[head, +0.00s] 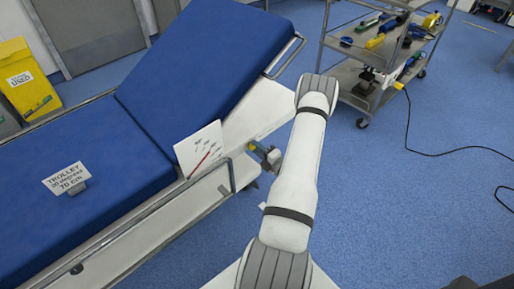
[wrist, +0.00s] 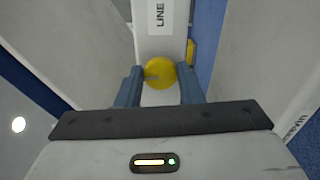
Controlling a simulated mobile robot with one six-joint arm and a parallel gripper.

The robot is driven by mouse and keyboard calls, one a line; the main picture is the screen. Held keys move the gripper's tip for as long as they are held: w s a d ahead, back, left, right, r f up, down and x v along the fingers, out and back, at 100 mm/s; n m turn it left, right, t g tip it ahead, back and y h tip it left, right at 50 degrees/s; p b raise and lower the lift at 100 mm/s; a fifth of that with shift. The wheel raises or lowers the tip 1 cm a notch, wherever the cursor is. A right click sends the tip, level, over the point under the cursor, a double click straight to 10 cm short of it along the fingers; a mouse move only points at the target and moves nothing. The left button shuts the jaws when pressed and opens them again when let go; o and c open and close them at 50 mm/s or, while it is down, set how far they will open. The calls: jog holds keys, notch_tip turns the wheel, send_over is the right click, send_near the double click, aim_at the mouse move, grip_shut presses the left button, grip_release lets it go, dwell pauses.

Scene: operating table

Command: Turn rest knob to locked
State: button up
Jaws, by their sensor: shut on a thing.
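The rest knob (wrist: 160,74) is a round yellow knob on a pale upright part under a label ending in "LINE", in the wrist view. My gripper (wrist: 160,86) has its two blue-grey fingers on either side of the knob and is shut on it. A darker mark shows on the knob's left side; I cannot tell which setting it stands at. In the head view my gripper (head: 267,157) is at the side of the trolley (head: 75,150), partly hidden by my arm, with a bit of yellow beside it.
A white card (head: 199,148) with a red line stands at the trolley's side rail. A sign (head: 67,178) reads "TROLLEY 30 degrees 70 cm". A metal cart (head: 375,75) with tools stands at the back right, its cable on the blue floor. A yellow bin (head: 27,80) stands at the left.

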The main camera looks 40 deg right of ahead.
jog(key=shift+d+m, duration=0.1)
jog(key=shift+m, duration=0.6)
jog(key=o, duration=1)
jog(key=shift+c, duration=0.2)
jog(key=shift+s, duration=0.1)
jog(key=s+p, duration=0.1)
jog(key=s, duration=0.6)
jog(key=shift+s+d+p, duration=0.25)
jog(key=shift+s+p, duration=0.05)
